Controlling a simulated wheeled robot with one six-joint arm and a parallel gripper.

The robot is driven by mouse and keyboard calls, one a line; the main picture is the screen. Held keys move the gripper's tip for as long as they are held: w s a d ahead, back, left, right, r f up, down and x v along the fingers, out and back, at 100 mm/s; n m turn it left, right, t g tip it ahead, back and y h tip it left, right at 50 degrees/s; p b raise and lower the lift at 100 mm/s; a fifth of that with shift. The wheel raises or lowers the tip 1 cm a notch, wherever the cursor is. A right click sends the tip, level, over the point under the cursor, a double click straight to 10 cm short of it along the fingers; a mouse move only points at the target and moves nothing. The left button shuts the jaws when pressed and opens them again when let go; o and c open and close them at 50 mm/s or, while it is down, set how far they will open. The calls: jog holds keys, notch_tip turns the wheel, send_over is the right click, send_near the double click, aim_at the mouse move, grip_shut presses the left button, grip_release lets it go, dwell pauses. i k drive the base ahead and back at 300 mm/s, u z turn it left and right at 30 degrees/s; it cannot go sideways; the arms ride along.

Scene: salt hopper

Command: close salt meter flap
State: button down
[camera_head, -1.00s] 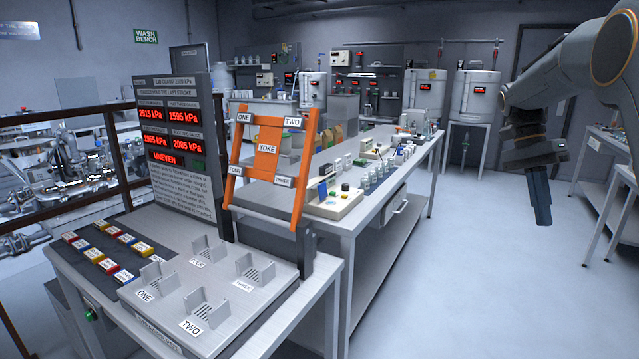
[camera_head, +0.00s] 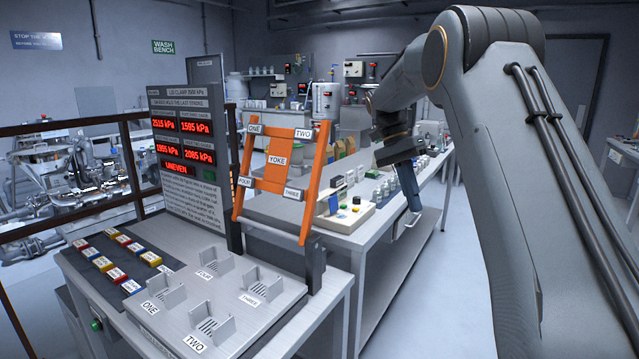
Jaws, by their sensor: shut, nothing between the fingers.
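My gripper (camera_head: 414,203) hangs from my arm right of centre, pointing down with its dark fingers together and nothing between them. In the picture it overlaps the right edge of the long white bench (camera_head: 385,240); I cannot tell whether it is above the bench or in front of it. I cannot make out a salt meter or its flap. A pale tank (camera_head: 326,103) with a red display stands at the back, too small to tell if it is the salt hopper. My arm hides much of the back right.
A grey clamp station (camera_head: 235,310) with slots, a red-lit panel (camera_head: 183,140) and an orange yoke frame (camera_head: 278,170) stands at front left. Small instruments (camera_head: 345,210) and bottles line the long bench. Clear floor (camera_head: 430,310) shows right of the bench.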

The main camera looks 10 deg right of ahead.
aim_at(333, 201)
jog(key=i, duration=1.25)
jog(key=u, duration=0.45)
